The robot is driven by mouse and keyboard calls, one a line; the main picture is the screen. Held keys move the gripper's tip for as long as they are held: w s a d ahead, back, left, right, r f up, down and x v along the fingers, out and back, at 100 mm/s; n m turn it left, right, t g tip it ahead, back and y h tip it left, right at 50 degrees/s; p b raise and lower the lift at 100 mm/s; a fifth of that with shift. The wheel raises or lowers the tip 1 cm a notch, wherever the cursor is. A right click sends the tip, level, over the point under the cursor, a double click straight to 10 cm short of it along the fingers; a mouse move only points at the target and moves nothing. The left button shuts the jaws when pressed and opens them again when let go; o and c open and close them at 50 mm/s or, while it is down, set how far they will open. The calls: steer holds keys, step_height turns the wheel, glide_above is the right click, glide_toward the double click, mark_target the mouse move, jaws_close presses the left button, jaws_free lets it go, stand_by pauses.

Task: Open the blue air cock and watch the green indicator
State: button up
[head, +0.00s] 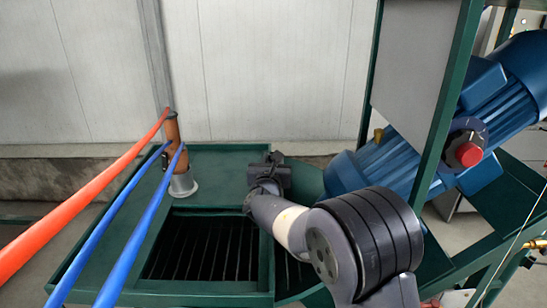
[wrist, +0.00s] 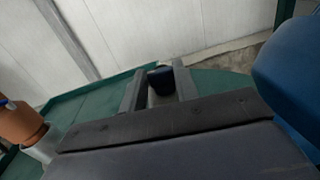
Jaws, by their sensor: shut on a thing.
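My gripper (wrist: 158,84) shows in the wrist view with its two grey fingers on either side of a small dark blue, rounded piece, which looks like the air cock (wrist: 160,71). The fingers are shut on it. In the head view my gripper (head: 270,170) is at the back right of the green table, beside the blue motor, and hides the piece it holds. How far the cock is turned cannot be told. I see no green indicator in either view.
The green table (head: 100,235) has a dark grated opening (head: 200,245). An orange-brown cylinder (head: 173,128) stands on a pale base at left, with red (head: 85,195) and blue hoses. A large blue motor (head: 375,165) and a red knob (head: 469,154) are at right.

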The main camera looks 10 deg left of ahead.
steer(key=m+h+p, duration=0.2)
steer(key=h, duration=0.1)
steer(key=a+m+h+p, duration=0.1)
steer(key=m+h+p, duration=0.1)
steer(key=h, duration=0.2)
steer(key=shift+a+r+m+g, duration=0.15)
steer(key=shift+m+g, duration=0.15)
steer(key=shift+m, duration=0.1)
steer(key=shift+w+a+m+g+h+p, duration=0.15)
steer(key=shift+m+g+h+p, duration=0.7)
steer(key=shift+h, duration=0.65)
steer(key=shift+w+a+m+g+h+p, duration=0.1)
steer(key=shift+m+g+h+p, duration=0.45)
steer(key=shift+m+h+p, duration=0.75)
steer(key=shift+w+a+m+g+h+p, duration=0.15)
steer(key=shift+m+g+h+p, duration=0.35)
steer(key=shift+m+g+h, duration=0.6)
steer(key=shift+n, duration=0.35)
steer(key=o, duration=1)
steer(key=shift+c, duration=0.2)
